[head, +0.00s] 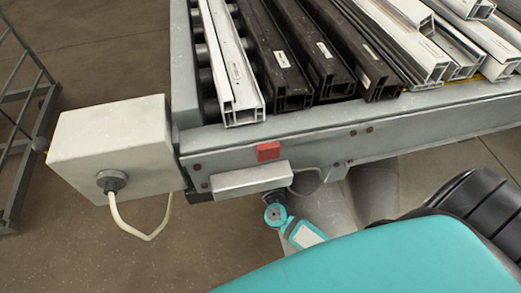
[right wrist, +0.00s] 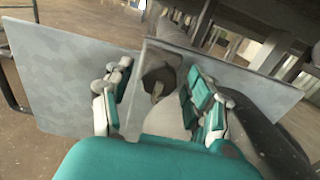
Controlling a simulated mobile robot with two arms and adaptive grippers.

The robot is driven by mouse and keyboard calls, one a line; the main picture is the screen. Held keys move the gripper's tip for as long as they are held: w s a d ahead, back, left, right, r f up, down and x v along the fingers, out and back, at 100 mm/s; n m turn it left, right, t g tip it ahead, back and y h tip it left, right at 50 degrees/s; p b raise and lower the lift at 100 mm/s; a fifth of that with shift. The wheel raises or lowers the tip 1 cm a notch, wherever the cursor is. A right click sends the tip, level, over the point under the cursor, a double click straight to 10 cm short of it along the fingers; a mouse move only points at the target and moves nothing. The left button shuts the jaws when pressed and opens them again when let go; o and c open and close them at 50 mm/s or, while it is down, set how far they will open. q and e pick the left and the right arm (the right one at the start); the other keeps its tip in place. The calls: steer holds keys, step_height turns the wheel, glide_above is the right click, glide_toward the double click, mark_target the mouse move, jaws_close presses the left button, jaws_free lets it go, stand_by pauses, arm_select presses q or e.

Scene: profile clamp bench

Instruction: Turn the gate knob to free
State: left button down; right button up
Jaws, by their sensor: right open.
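In the right wrist view my right gripper (right wrist: 160,98) is open. Its teal and grey fingers stand on either side of a grey plate-like part (right wrist: 140,92) with a dark recess. A small pale piece (right wrist: 158,90) shows in that recess; I cannot tell whether it is the gate knob or whether a finger touches anything. In the head view a small grey housing (head: 238,181) sits on the bench's front beam, under a red block (head: 268,151). A teal part of my arm (head: 305,234) is just below it. No knob setting is readable. My left gripper is not in view.
White profiles (head: 232,75) and dark profiles (head: 280,65) lie on the bench rollers. A grey box (head: 110,145) with a pale cable (head: 130,228) is at the bench's left end. A metal rack (head: 22,125) stands far left, with open floor between.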

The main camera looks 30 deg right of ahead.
jaws_close()
stand_by(0.3)
steer(key=shift+n, duration=0.4)
steer(key=n, duration=0.3)
steer(key=shift+n, duration=0.4)
steer(key=n+p, duration=0.1)
steer(key=n, duration=0.3)
steer(key=shift+n, duration=0.3)
steer(key=n+p, duration=0.1)
steer(key=n, duration=0.3)
steer(key=shift+p, duration=0.3)
steer(key=n+p, duration=0.1)
steer(key=n, duration=0.3)
steer(key=shift+n, duration=0.6)
